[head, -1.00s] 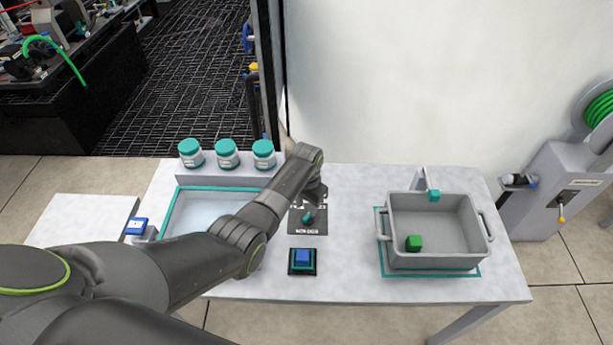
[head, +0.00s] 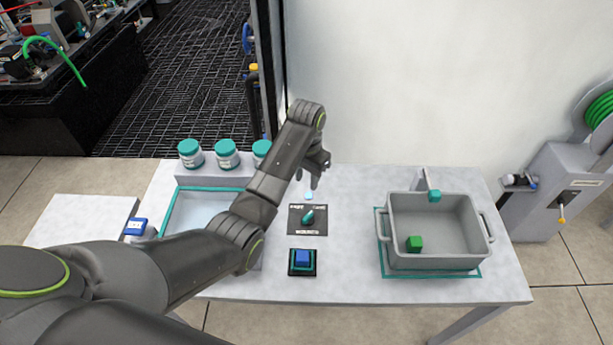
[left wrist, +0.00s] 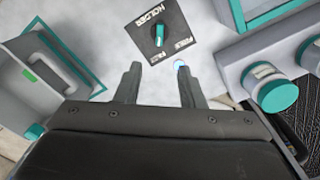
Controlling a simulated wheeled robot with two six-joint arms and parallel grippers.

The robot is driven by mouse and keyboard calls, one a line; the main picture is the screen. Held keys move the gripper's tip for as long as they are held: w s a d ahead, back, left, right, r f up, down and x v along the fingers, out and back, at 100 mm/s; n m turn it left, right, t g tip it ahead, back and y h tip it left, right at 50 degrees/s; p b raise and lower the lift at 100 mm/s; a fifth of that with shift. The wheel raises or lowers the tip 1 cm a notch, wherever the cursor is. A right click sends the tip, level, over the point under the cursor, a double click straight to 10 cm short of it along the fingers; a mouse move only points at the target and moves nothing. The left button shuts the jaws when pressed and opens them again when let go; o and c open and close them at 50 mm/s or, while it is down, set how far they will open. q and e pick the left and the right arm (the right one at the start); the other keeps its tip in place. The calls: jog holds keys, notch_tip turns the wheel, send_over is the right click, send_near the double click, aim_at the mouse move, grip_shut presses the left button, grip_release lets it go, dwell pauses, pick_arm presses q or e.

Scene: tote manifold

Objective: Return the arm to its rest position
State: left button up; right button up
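My left arm reaches in from the left over the table. My left gripper (head: 318,168) is raised above the back of the table, behind the dark panel (head: 296,225) with the teal knob (head: 308,216). In the left wrist view my left gripper (left wrist: 159,82) shows two fingers spread apart with nothing between them. The knob (left wrist: 159,35) stands beyond the fingertips, apart from them. A small pale-blue lit lamp (head: 309,196) sits behind the panel. My right gripper is not in view.
A blue button (head: 302,257) sits in front of the panel. Several teal-lidded jars (head: 227,154) stand at the back left, above a teal-rimmed tray (head: 178,212). The table between panel and tote is clear.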

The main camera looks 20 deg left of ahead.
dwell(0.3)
pick_arm(q)
jog(key=s+a+f+n, duration=0.1)
jog(key=s+a+f, duration=0.1)
jog(key=s, duration=0.3)
jog(key=s+a+f+t, duration=0.1)
jog(key=s+a+f, duration=0.2)
jog(key=s, duration=0.3)
jog(key=s+a+f+n+t, duration=0.1)
jog(key=s+a+f, duration=0.2)
jog(key=s, duration=0.3)
jog(key=shift+f+n, duration=0.1)
jog(key=shift+n, duration=0.2)
jog(key=s+a+r+n+t+y, duration=0.1)
jog(key=s+a+r, duration=0.15)
jog(key=s, duration=0.75)
jog(key=s+a+r+n+t+y, duration=0.15)
jog(key=s+r, duration=0.25)
jog(key=s, duration=0.5)
notch_tip(320, 180, down, 29)
jog(key=a+g+h+b, duration=0.1)
jog(key=a+g+b, duration=0.1)
jog(key=b, duration=0.1)
jog(key=s+d+f+g+b, duration=0.1)
jog(key=s+f+b, duration=0.1)
jog(key=s+f, duration=1.3)
notch_tip(320, 180, down, 3)
jog(key=shift+s+r+b, duration=0.1)
jog(key=shift+s+b, duration=0.1)
jog(key=shift+b, duration=0.1)
